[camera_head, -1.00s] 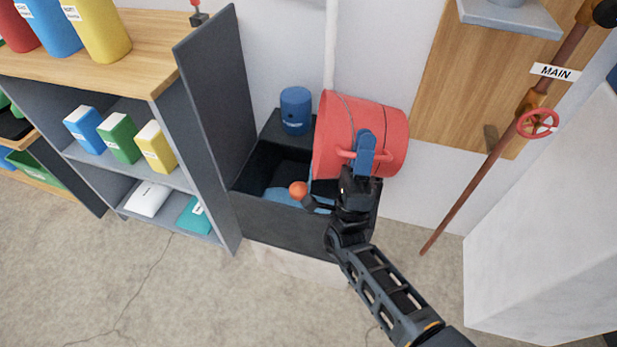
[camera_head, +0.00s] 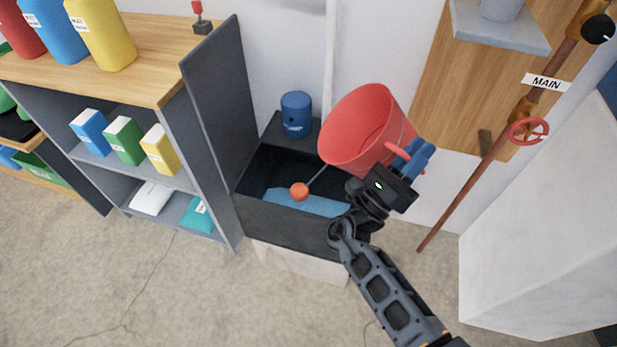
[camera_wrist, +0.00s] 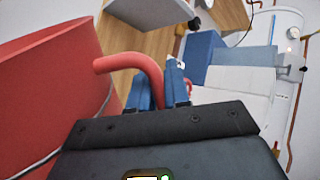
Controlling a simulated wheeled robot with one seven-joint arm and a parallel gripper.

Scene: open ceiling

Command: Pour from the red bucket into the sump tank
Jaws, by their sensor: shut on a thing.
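The red bucket (camera_head: 358,128) is held above the right end of the sump tank, tilted with its mouth toward the left and the viewer. Its visible inside looks empty, and no stream shows. My gripper (camera_head: 411,160) is shut on the bucket's red handle, at the bucket's lower right. In the wrist view my blue fingers (camera_wrist: 159,92) close around the curved handle, with the bucket wall (camera_wrist: 45,90) at left. The sump tank (camera_head: 285,221) is a dark open box with blue water (camera_head: 300,203) inside and an orange float ball (camera_head: 299,191) on a rod.
A blue pump (camera_head: 296,114) stands on the tank's back ledge. A tall dark panel (camera_head: 220,120) and a shelf unit (camera_head: 130,82) stand left of the tank. A pipe with a red valve wheel (camera_head: 529,131) and a white block (camera_head: 540,230) are at right.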

